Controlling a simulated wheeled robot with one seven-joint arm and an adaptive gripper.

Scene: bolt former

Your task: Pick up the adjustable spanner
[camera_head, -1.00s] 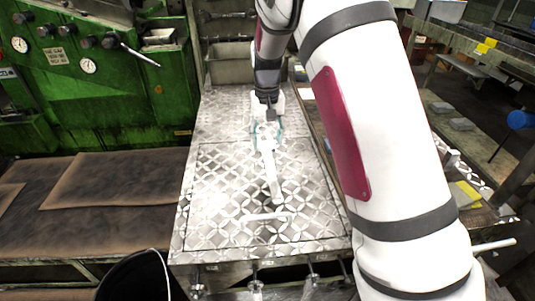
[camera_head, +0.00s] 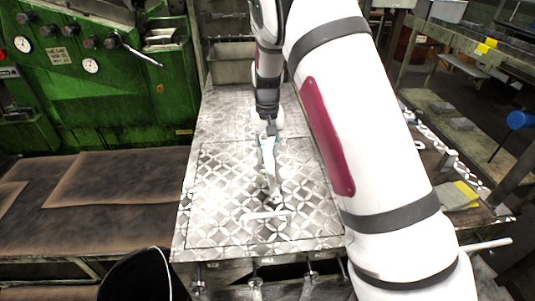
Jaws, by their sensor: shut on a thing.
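The adjustable spanner (camera_head: 270,173) is a pale, silvery long tool over the patterned metal table (camera_head: 220,190). Its narrow end points toward the front of the table. My gripper (camera_head: 268,141) is shut on the spanner at its far end. The fingertips are small in this view and partly hidden by the wrist. I cannot tell clearly whether the spanner is clear of the table top.
A green machine (camera_head: 90,75) with gauges stands at the left, behind brown mats (camera_head: 110,180). A black bucket (camera_head: 135,278) stands at the front left. A yellow-and-grey cloth (camera_head: 457,196) lies at the right.

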